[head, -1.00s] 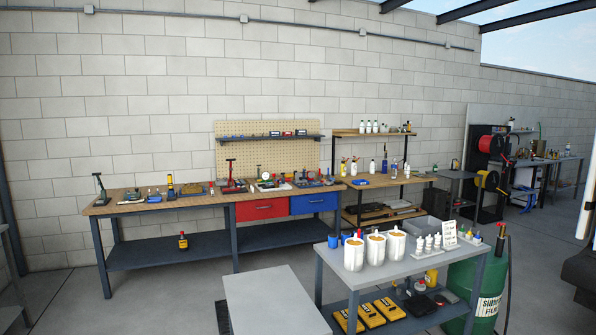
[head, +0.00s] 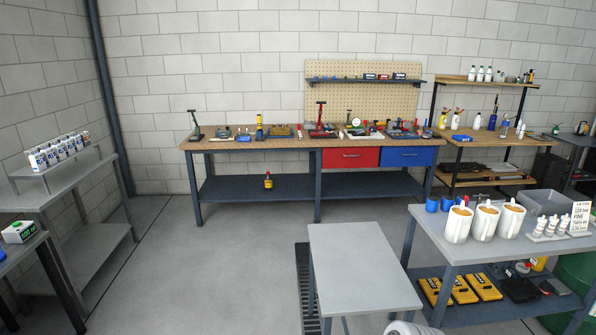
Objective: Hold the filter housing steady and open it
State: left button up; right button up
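No object is clearly recognisable as the filter housing. Several white cylinders (head: 484,223) with tan tops stand upright on the grey table at the right. Small white bottle-like pieces (head: 550,226) stand to their right, beside a printed card (head: 580,217). I cannot tell whether any of these is the housing. Neither of my grippers is in view.
An empty grey table (head: 360,262) stands in front, with a dark floor grate (head: 306,290) on its left. A long workbench (head: 255,143) with tools lines the back wall. A grey side bench (head: 55,186) carries a row of bottles (head: 57,150). The left-centre floor is clear.

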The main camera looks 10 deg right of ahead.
aim_at(504, 130)
jog(key=i, duration=5.7)
jog(key=z, duration=2.95)
jog(key=i, duration=4.85)
jog(key=u, duration=0.15)
